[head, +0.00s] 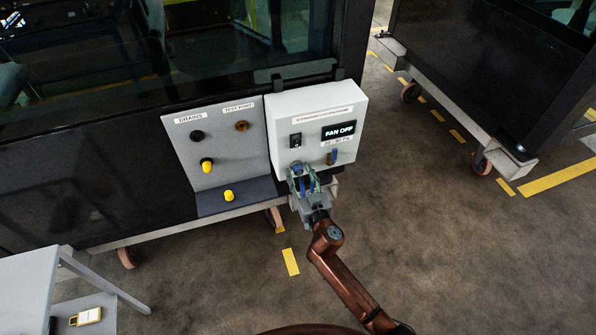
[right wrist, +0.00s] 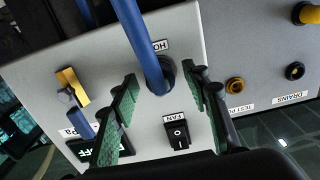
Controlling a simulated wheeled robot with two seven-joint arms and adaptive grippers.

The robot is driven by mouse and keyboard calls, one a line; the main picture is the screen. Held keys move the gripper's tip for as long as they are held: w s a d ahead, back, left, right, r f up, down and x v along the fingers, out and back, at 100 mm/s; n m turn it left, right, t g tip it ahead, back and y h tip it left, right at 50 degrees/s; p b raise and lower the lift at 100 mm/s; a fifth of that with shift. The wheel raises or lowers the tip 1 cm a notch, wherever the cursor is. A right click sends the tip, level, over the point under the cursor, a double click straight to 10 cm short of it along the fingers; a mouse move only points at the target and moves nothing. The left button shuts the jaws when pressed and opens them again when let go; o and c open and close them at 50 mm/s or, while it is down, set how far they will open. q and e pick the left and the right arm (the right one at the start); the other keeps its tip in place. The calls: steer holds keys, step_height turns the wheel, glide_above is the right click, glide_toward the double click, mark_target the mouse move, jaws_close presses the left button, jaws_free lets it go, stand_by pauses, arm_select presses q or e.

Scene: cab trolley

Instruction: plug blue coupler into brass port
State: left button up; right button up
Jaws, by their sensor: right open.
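My right gripper (head: 303,178) is at the lower left of the white control box, below its switch. In the right wrist view its green fingers (right wrist: 163,82) are open, one on each side of a blue hose (right wrist: 144,38). The hose end meets a dark round fitting on the box; I cannot make out the blue coupler separately from it. I cannot tell whether the fingers touch the hose. The brass port (head: 241,126) is on the grey panel left of the box, under the TEST PORT label. It also shows in the right wrist view (right wrist: 235,86), empty. My left gripper is out of view.
The white box (head: 281,119) carries a rocker switch (head: 295,140), a FAN OFF display (head: 339,131) and a brass valve with a blue handle (head: 334,156). The grey panel (head: 223,160) has a black DRAINS port (head: 197,136) and yellow knobs (head: 207,166). Open floor lies right.

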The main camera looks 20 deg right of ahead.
mark_target(301, 177)
steer(key=shift+c, duration=0.5)
jaws_close()
stand_by(0.5)
steer(key=shift+s+p, duration=0.5)
steer(key=shift+s, duration=2.5)
steer(key=shift+s, duration=0.3)
steer(key=s+r, duration=0.3)
steer(key=s, duration=0.6)
steer(key=s+d+r, duration=0.1)
steer(key=s+r, duration=0.2)
steer(key=s, duration=0.6)
steer(key=shift+r+h, duration=0.3)
